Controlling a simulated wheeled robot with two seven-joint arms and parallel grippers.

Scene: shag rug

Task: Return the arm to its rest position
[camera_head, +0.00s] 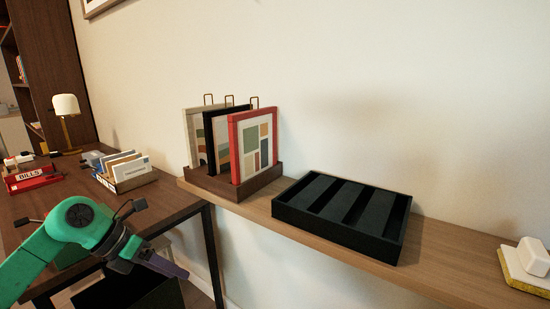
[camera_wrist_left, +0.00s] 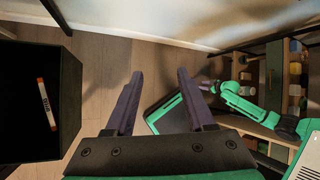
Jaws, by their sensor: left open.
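My left arm, green with dark joints, comes in from the left in the head view. Its gripper (camera_head: 162,262) is in front of the desk and shelf, below the shelf top, touching nothing that I can see. In the left wrist view the two dark fingers of this gripper (camera_wrist_left: 160,76) are spread apart with nothing between them, over the wooden floor. Another green arm of mine shows at the right of the wrist view, its dark end (camera_wrist_left: 208,87) too small to read. The right gripper is not visible in the head view.
A wooden shelf (camera_head: 450,262) holds a rack of frames (camera_head: 255,148), a black slotted tray (camera_head: 345,245) and a white block on a yellow pad (camera_head: 528,265). The desk (camera_head: 150,212) carries a card box (camera_head: 135,178), red bills tray (camera_head: 35,180) and lamp (camera_head: 66,108). A dark bin (camera_wrist_left: 70,90) stands below.

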